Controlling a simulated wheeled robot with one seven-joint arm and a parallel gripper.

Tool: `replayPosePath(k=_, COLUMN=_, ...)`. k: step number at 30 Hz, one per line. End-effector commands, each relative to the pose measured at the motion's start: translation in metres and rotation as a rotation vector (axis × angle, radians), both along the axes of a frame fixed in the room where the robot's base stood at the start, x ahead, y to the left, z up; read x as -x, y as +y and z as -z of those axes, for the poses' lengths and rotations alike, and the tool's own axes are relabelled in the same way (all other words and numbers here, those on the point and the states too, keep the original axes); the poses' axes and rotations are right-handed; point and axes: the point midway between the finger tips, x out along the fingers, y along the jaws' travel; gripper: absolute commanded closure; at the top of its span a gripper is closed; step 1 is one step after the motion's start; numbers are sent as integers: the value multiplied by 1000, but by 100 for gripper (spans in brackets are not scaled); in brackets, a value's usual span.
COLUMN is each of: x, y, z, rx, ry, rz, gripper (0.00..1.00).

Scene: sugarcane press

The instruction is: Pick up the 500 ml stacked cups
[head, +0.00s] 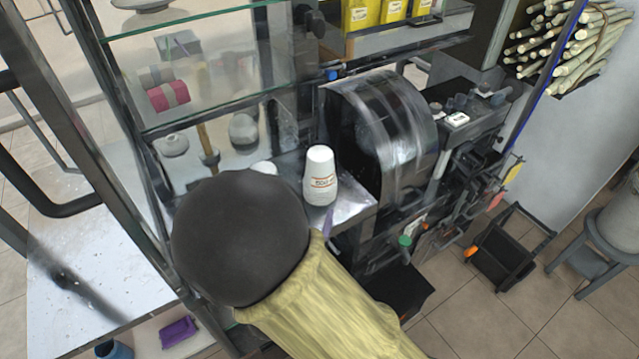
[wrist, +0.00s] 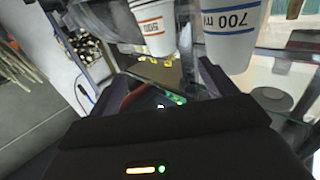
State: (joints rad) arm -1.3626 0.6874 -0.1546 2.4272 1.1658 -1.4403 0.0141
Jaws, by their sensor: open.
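The 500 ml stacked cups (head: 321,180) stand upright, rims down, on a metal counter beside the press in the head view. They are white with red-orange lettering. In the wrist view the 500 ml stack (wrist: 153,27) is at the top centre, partly cut off by the frame edge. A white 700 ml cup stack (wrist: 232,38) with blue lettering is to its right and looks nearer. My gripper (wrist: 165,82) is open, its fingers apart below the cups in the wrist view, with no cup between them. I cannot make out the gripper in the head view.
The dark press housing (head: 385,130) stands right of the cups. Glass shelves (head: 190,70) and a metal frame rise behind and left. Sugarcane sticks (head: 570,45) are at the upper right. Open tiled floor lies at the lower right, with a black cart (head: 510,248).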

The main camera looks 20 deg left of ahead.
Motion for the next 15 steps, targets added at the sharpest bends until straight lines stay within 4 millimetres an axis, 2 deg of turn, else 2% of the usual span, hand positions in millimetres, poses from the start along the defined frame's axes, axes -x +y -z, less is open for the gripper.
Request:
replayPosePath(k=3, x=6, y=2, z=-1, rx=5, ry=-30, rz=-1, gripper=16)
replayPosePath(k=10, x=5, y=2, z=-2, rx=4, ry=-29, rz=0, gripper=16)
replayPosePath(k=15, x=-4, y=3, z=-3, rx=4, ry=-29, rz=1, gripper=16)
